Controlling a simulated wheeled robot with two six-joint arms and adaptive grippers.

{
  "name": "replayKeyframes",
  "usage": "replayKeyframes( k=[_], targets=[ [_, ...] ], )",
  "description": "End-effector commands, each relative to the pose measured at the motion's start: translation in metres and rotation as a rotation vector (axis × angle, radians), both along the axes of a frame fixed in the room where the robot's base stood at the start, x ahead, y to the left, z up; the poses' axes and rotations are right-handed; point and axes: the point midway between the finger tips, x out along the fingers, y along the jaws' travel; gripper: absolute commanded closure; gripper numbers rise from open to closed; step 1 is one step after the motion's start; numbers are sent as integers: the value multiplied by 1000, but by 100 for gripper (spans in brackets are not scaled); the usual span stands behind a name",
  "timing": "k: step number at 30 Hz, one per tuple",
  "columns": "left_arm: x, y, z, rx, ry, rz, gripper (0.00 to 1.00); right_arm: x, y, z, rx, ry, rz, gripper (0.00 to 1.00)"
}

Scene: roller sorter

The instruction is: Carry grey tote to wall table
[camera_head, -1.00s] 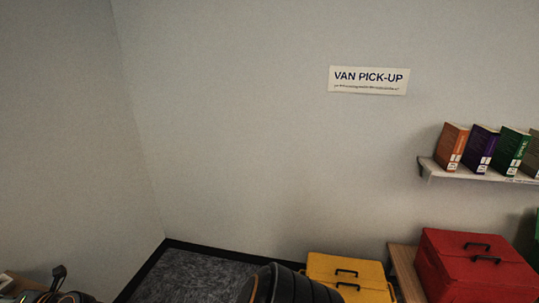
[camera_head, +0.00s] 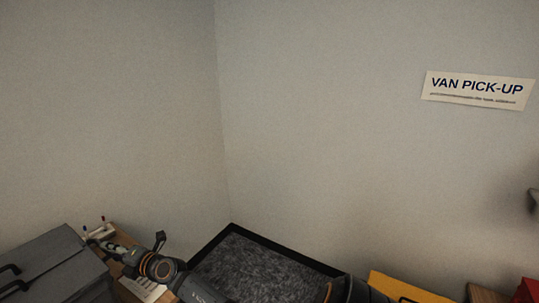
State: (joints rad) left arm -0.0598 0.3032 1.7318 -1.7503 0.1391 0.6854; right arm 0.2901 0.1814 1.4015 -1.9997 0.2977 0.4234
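The grey tote (camera_head: 58,268) is at the lower left, cut off by the frame edge. It has a flat lid with dark handles. My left gripper is not in view. No wall table can be made out for certain.
A wooden surface (camera_head: 128,291) shows beside the tote, with a small white pen holder (camera_head: 100,231) and a paper. A yellow box (camera_head: 400,287) is at the lower right, below the VAN PICK-UP sign (camera_head: 478,89).

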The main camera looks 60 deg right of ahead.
Motion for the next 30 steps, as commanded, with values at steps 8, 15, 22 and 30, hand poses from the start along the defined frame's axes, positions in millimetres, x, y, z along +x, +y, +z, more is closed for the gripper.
replayKeyframes(
  k=[8, 15, 22, 30],
  targets=[
    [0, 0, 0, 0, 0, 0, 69, -17, -3, 1, -3, 1, 1, 70],
    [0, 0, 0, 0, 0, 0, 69, -31, -7, 1, -3, -1, 0, 70],
    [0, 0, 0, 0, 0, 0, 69, -44, -9, 2, -3, 0, 1, 70],
    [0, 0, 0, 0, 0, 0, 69, -60, -13, 3, -3, -1, 0, 70]
  ],
)
